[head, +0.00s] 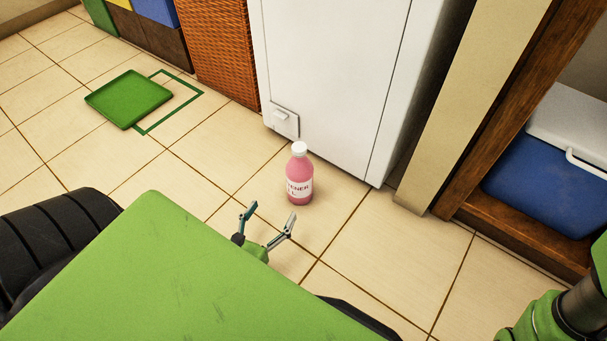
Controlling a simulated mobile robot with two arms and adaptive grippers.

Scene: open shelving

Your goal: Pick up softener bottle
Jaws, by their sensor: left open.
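The softener bottle (299,177) is pink with a white cap and a white label. It stands upright on the tiled floor, in front of a white appliance. My left gripper (269,214) is open and empty. It shows just past the edge of my green body, to the lower left of the bottle, with its fingers pointing up in the picture. A gap shows between the fingers and the bottle. My right gripper is not in view; only part of a green and dark arm shows at the lower right.
The white appliance (330,75) stands right behind the bottle. A wicker basket (215,50) is at the back. A blue cooler (545,185) sits in a wooden shelf at right. Floor left of the bottle is clear.

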